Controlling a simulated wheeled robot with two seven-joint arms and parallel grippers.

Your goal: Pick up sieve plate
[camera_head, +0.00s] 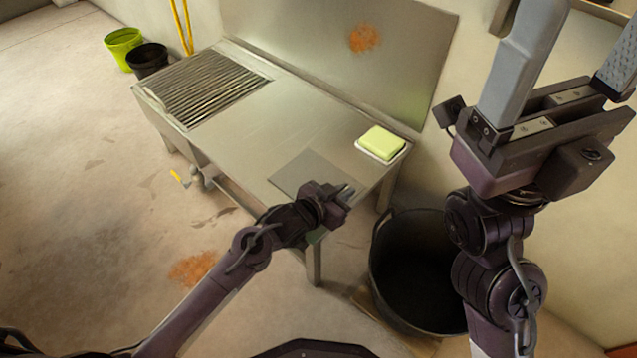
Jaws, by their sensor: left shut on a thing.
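The sieve plate (303,171) is a thin, flat grey sheet at the front right part of the metal table. No holes can be made out in it at this size. My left gripper (343,193) is at the plate's near right edge, over the table's front edge, and is shut on it. The gripper body hides the gripped part and the plate's near corner. The plate looks flat; I cannot tell whether it is clear of the tabletop. My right gripper (566,62) is raised close to the camera at the right, its two fingers wide apart with nothing between them.
The metal table (285,115) has a slatted grate (205,87) at left and a backsplash (300,40). A yellow-green sponge (382,141) lies on a white dish at right. A large black bin (385,270) stands by the table's right end. Green (123,45) and black (148,58) buckets stand far left.

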